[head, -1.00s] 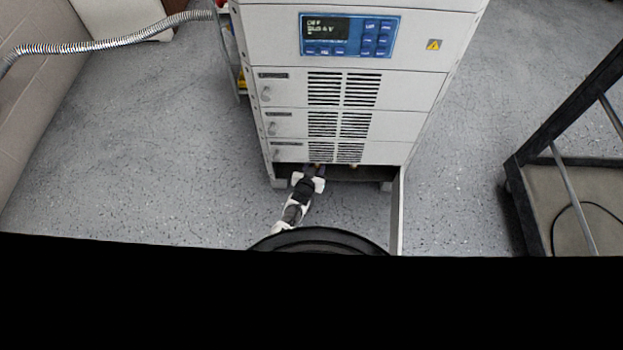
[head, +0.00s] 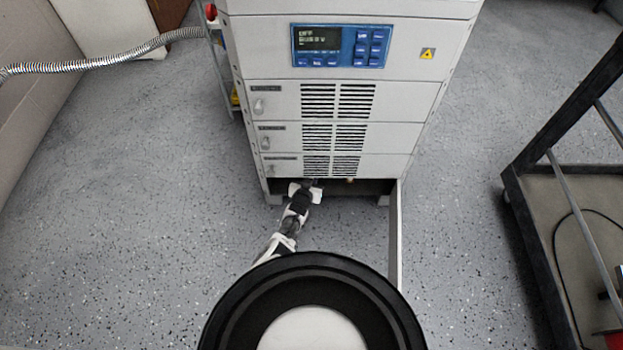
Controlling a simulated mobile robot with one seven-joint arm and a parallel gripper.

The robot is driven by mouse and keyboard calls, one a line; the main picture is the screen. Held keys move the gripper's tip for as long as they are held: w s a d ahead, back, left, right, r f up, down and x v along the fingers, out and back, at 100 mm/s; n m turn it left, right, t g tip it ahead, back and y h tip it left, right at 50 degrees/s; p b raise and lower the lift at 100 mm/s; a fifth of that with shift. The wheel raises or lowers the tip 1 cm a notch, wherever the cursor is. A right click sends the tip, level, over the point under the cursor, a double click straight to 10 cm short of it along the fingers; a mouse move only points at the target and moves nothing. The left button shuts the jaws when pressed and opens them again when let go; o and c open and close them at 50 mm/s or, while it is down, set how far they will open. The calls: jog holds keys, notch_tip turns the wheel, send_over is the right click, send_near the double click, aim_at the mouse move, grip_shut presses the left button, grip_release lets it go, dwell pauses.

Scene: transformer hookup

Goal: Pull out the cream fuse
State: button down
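The cabinet (head: 345,105) stands ahead, light grey with a blue display panel (head: 340,46) at the top. Its lowest bay (head: 365,187) is open and dark, with a door (head: 395,235) swung out on the right. My gripper (head: 309,184) reaches into the left part of this bay, just under the lowest vents. Its fingertips are in shadow and partly hidden by the cabinet front, so I cannot tell whether they are open or shut. I cannot make out the cream fuse. A small pale spot (head: 350,180) shows under the bay's top edge, too small to identify.
A dark-framed cart (head: 540,220) stands on the right with a cable on its shelf. A ribbed metal hose (head: 100,65) runs at the upper left. The open door stands right of my arm.

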jog(key=c, duration=2)
grip_release()
grip_shut()
jog(key=shift+s+p, duration=0.75)
jog(key=shift+s, duration=0.3)
